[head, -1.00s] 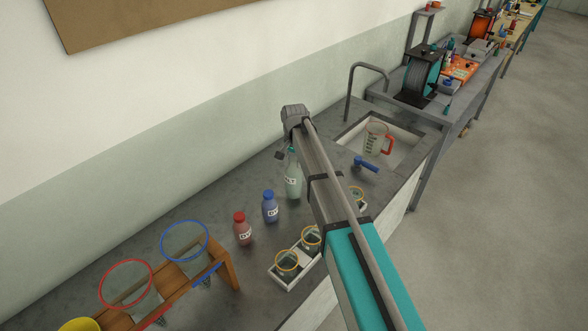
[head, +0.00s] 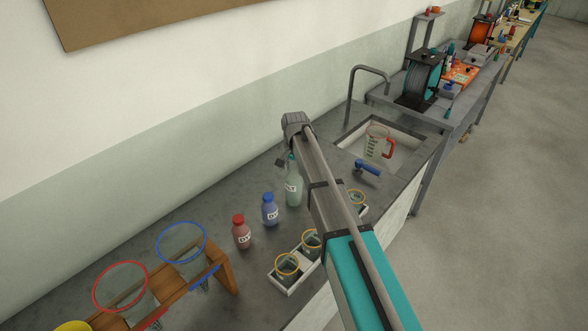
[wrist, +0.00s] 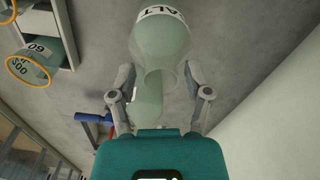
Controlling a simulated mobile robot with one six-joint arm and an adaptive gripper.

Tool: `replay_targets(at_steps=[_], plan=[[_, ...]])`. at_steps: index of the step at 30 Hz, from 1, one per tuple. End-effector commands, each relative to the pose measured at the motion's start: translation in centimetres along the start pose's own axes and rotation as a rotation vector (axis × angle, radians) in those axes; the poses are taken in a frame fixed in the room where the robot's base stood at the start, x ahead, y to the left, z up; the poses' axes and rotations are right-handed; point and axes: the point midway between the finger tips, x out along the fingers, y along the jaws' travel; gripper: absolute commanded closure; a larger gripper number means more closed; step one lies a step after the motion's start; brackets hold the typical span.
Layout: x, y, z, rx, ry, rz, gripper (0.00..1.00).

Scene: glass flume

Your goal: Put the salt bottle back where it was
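The salt bottle (head: 294,190) is pale green and see-through, with a white label. It is upright over the counter at the far end of a row with a blue bottle (head: 269,209) and a red bottle (head: 241,232). I cannot tell whether its base touches the counter. My gripper (wrist: 161,65) has a finger on each side of the salt bottle (wrist: 165,42), at its narrowing part, and appears shut on it. In the head view my arm hides most of the gripper.
A white tray (head: 293,290) with orange-rimmed beakers stands right of the bottles. A sink (head: 352,145) holds a clear jug (head: 377,141) with a red handle. A blue-handled fitting (head: 367,166) is before it. A wooden rack (head: 226,266) with funnels stands at the lower left.

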Motion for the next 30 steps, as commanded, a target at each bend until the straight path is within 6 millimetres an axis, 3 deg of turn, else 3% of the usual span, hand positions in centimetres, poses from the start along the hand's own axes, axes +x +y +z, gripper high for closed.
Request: replay_targets(at_steps=[17, 30], plan=[[-0.5, 0.0, 0.0, 0.0, 0.0, 0.0, 0.25], [-3.6, 0.0, 0.0, 0.001, 0.0, 0.0, 0.25]])
